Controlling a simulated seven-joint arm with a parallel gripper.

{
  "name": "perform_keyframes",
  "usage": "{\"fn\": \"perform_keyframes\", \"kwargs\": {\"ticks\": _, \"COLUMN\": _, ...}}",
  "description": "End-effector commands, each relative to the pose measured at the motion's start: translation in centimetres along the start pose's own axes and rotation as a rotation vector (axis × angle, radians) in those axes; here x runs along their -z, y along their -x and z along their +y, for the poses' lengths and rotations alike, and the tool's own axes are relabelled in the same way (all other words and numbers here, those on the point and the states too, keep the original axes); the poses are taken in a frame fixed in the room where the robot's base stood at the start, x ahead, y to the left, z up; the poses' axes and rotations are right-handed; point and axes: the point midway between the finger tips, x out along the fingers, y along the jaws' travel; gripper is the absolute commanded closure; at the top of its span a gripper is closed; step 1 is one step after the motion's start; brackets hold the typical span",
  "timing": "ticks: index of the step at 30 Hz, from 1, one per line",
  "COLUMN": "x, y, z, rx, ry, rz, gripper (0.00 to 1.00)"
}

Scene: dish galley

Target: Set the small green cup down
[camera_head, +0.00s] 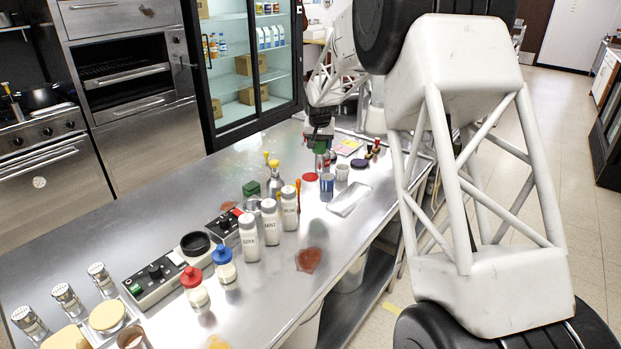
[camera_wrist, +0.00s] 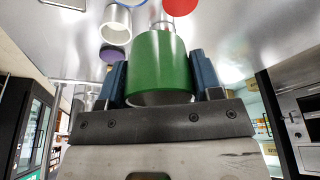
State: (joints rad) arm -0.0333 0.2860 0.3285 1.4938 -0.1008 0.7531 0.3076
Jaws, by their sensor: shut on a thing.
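The small green cup (camera_wrist: 160,68) is held between the two blue fingers of my gripper (camera_wrist: 158,75) in the wrist view. The fingers press on it from both sides. In the head view my gripper (camera_head: 319,130) is over the far part of the steel counter (camera_head: 120,225), and the green cup (camera_head: 320,147) shows just below it. The cup appears to be above the counter; the gap under it is hard to judge.
Close by stand a blue-grey cup (camera_head: 326,183), a white cup (camera_head: 342,173), a red disc (camera_head: 310,177) and a purple disc (camera_head: 360,163). A pale tray (camera_head: 348,201) lies nearer the edge. White shakers (camera_head: 270,222) and bottles stand left of them. The counter's back left is clear.

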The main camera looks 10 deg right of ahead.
Motion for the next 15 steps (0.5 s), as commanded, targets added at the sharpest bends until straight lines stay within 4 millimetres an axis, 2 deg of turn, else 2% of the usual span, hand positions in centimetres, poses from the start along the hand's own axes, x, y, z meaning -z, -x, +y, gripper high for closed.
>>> {"fn": "perform_keyframes", "kwargs": {"ticks": 6, "x": 2.4, "y": -2.8, "z": -1.7, "rx": -0.025, "ry": -0.079, "rz": 0.000, "gripper": 0.71}}
{"fn": "perform_keyframes", "kwargs": {"ticks": 15, "x": 4.5, "y": -5.3, "z": -3.2, "rx": -0.048, "ry": -0.157, "rz": 0.007, "gripper": 0.71}}
